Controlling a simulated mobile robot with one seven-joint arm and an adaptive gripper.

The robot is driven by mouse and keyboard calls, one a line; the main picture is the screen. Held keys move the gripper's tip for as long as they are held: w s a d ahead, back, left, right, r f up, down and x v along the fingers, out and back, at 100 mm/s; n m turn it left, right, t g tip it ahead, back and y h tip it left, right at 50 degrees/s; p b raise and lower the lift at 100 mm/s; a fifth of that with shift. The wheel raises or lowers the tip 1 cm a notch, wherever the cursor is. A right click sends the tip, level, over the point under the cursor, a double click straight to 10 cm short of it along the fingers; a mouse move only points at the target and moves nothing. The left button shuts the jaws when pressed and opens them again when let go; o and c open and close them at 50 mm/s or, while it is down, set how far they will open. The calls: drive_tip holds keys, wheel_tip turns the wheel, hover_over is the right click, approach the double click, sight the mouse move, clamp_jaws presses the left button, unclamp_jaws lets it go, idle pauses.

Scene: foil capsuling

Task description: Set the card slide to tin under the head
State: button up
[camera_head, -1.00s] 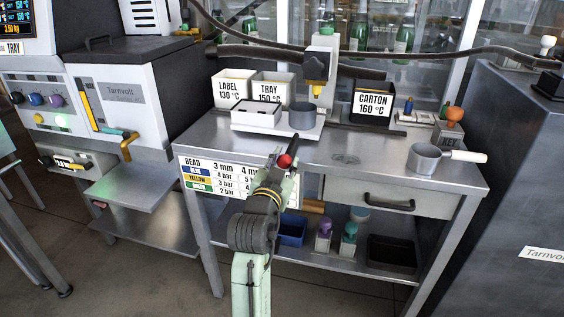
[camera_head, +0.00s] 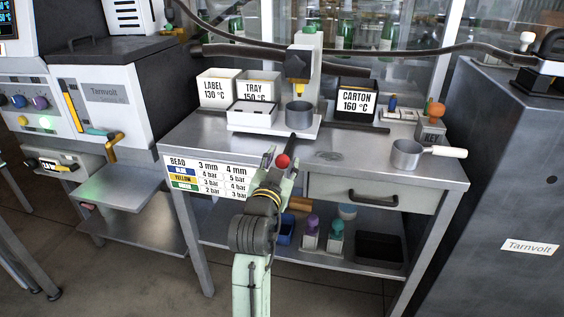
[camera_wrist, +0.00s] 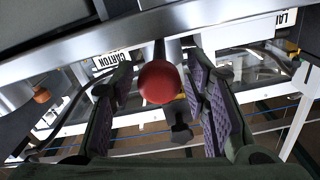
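The card slide (camera_head: 243,127) is a pale plate on the steel table, carrying a white open box (camera_head: 252,114) on the left and a grey tin (camera_head: 299,114) on the right. A dark rod with a red ball knob (camera_head: 283,161) reaches forward from it. The head (camera_head: 297,65), a grey block with a yellow tip, hangs above the tin, roughly in line with it. My gripper (camera_head: 279,166) is open around the red knob. In the wrist view the knob (camera_wrist: 160,82) sits between my two purple-padded fingers (camera_wrist: 163,88); contact is unclear.
LABEL (camera_head: 216,92), TRAY (camera_head: 257,88) and CARTON (camera_head: 356,100) boxes stand behind the slide. A grey pan (camera_head: 407,154) sits at the table's right. A drawer (camera_head: 370,193) and lower shelf are below. A dark cabinet (camera_head: 503,180) stands at the right.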

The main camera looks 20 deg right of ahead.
drive_tip(key=shift+o, duration=0.4)
drive_tip(key=v, duration=0.7)
drive_tip(key=shift+s+a, duration=0.15)
drive_tip(key=shift+s, duration=0.1)
drive_tip(key=shift+a, duration=0.1)
